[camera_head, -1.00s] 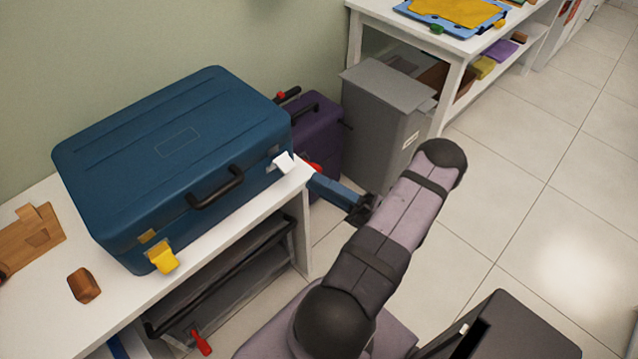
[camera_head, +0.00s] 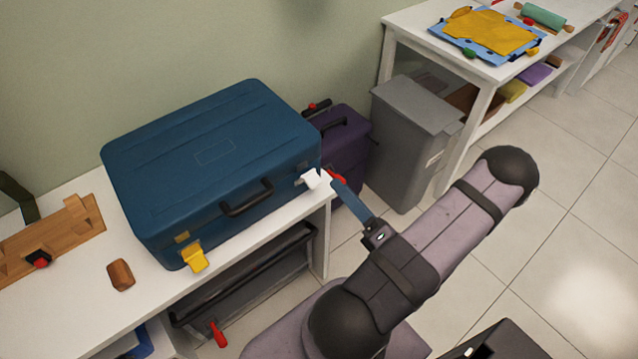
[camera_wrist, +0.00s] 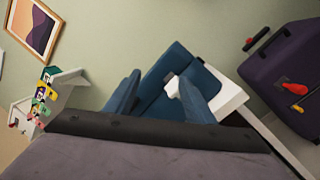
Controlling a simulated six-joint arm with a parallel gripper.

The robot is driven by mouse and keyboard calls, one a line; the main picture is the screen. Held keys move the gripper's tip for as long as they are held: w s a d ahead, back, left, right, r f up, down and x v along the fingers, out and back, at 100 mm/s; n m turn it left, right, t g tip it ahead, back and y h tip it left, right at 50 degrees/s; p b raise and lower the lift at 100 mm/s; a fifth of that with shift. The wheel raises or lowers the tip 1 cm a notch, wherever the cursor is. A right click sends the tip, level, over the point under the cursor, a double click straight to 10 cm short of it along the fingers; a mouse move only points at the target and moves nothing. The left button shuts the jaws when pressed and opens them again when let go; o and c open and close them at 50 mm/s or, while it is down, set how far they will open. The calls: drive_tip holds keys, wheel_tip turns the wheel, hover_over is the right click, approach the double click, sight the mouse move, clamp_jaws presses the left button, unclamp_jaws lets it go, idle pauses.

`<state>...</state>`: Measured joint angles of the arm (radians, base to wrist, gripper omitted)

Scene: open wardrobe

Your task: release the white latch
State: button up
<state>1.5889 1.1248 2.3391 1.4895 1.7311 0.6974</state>
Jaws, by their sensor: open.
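The blue suitcase (camera_head: 213,150) lies closed on the white bench. Its white latch (camera_head: 312,178) juts out at the front right corner; it also shows in the wrist view (camera_wrist: 173,87). A yellow latch (camera_head: 194,257) sticks out at the front left, and a dark handle (camera_head: 247,197) lies between the latches. My gripper (camera_head: 336,184) is just right of the white latch, its blue fingers pointing towards it. In the wrist view my gripper (camera_wrist: 160,76) is open, with the white latch appearing between the fingers, close to the right one. I cannot tell whether they touch.
A purple case (camera_head: 345,145) with red parts stands behind the bench end, near my fingers. A grey bin (camera_head: 410,125) stands right of it. A wooden block (camera_head: 121,275) and a wooden board (camera_head: 60,235) lie on the bench.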

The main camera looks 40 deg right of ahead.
sight(317, 185)
drive_tip(key=f+n, duration=0.1)
drive_tip(key=n, duration=0.3)
drive_tip(key=a+f+n+g, duration=0.1)
drive_tip(key=n, duration=0.2)
drive_tip(key=f+n+g, duration=0.1)
drive_tip(key=f+n, duration=0.1)
drive_tip(key=n, duration=0.2)
drive_tip(key=shift+w+a+n, duration=0.25)
drive_tip(key=shift+a+n, duration=0.05)
drive_tip(key=shift+a, duration=0.1)
drive_tip(key=shift+w+p, duration=0.8)
drive_tip(key=shift+w, duration=2.85)
drive_tip(key=c, duration=1.1)
